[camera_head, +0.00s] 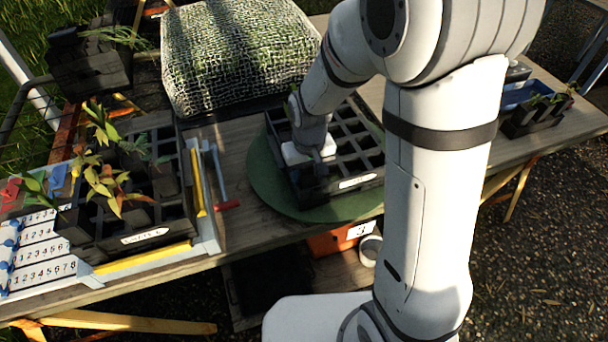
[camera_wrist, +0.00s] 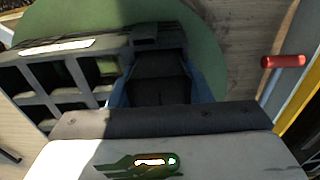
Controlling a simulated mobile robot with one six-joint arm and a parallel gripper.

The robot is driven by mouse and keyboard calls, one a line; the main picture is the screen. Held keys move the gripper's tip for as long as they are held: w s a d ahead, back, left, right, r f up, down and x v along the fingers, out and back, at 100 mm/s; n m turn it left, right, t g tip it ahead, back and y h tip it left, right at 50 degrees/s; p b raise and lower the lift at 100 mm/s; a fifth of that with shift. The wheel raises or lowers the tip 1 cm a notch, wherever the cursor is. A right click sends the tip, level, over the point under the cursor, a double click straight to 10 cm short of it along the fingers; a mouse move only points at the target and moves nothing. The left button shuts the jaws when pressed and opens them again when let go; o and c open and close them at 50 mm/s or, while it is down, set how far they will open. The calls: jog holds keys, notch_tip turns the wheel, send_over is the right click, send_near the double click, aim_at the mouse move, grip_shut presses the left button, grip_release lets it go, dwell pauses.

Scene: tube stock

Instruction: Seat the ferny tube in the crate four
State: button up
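My gripper (camera_wrist: 158,78) points down at the front left corner of an empty-looking black crate (camera_head: 345,186) in the head view. In the wrist view its bluish fingers stand apart on either side of dark crate parts, with no plant visible between them. The crate's cells and pale label (camera_wrist: 45,50) lie left of the fingers there. A feathery, fern-like plant (camera_head: 137,148) stands among leafy tubes in the left black crate (camera_head: 115,245). That crate's label is too blurred to read surely. The lower fingertips are hidden in the head view.
The middle crate stands on a round green mat (camera_head: 268,185). Left of it lie a red-handled tool (camera_head: 228,205) and yellow-edged rails. A mesh-covered block (camera_head: 235,55) stands behind. Another small planted crate (camera_head: 530,122) is at the right. An orange box (camera_head: 335,241) is below the table.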

jog(key=shift+s+d+f, duration=0.1)
jog(key=shift+s+f, duration=0.15)
jog(key=shift+f, duration=0.4)
jog(key=shift+o, duration=0.8)
notch_tip(320, 180, up, 9)
jog(key=shift+w, duration=0.1)
jog(key=s+d+r+m+t, duration=0.2)
jog(key=s+d+r+m, duration=0.1)
jog(key=s+d+r, duration=0.4)
jog(key=s+d, duration=0.3)
jog(key=s, duration=0.1)
jog(key=shift+s+d, duration=0.35)
jog(key=shift+d, duration=0.05)
